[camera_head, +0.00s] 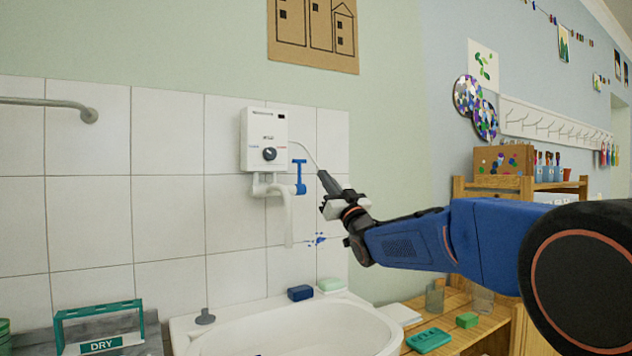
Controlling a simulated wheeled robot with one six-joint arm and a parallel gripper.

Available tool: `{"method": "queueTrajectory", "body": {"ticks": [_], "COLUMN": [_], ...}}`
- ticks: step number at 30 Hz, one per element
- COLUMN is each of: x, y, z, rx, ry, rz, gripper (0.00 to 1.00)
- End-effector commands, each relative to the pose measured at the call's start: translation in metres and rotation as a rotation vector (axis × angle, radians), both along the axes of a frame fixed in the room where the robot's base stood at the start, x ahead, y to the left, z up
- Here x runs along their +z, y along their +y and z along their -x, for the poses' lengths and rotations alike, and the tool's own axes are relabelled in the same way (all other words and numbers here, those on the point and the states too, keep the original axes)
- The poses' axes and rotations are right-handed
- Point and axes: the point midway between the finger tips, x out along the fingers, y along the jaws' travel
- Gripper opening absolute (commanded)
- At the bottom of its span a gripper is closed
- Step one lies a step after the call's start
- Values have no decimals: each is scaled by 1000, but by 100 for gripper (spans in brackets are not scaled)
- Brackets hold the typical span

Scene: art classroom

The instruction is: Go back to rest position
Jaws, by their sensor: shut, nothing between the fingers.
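My arm reaches in from the right side of the head view. My gripper (325,180) is at its left end, in front of the tiled wall. It is shut and empty. Its tip is to the right of a blue tap handle (300,177) below a white water heater (264,140). I cannot tell whether the tip touches anything there. A white spout pipe (288,220) hangs down from the heater over the white basin (205,335).
A blue block (300,293) and a pale green block (331,285) lie on the basin's back rim. A teal rack marked DRY (98,345) stands at lower left. A wooden shelf (462,335) at lower right holds a teal case (428,341) and a green block (467,320).

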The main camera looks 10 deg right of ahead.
Motion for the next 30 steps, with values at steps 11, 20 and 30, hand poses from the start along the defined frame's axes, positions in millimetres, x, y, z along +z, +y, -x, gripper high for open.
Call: {"method": "queueTrajectory", "body": {"ticks": [11, 20, 30], "x": [-27, -135, -285], "y": [-14, -47, -67], "z": [20, 94, 232], "rx": [-77, -237, -314], "ry": [150, 583, 1087], "rz": [12, 63, 142], "gripper": [0, 0, 0]}}
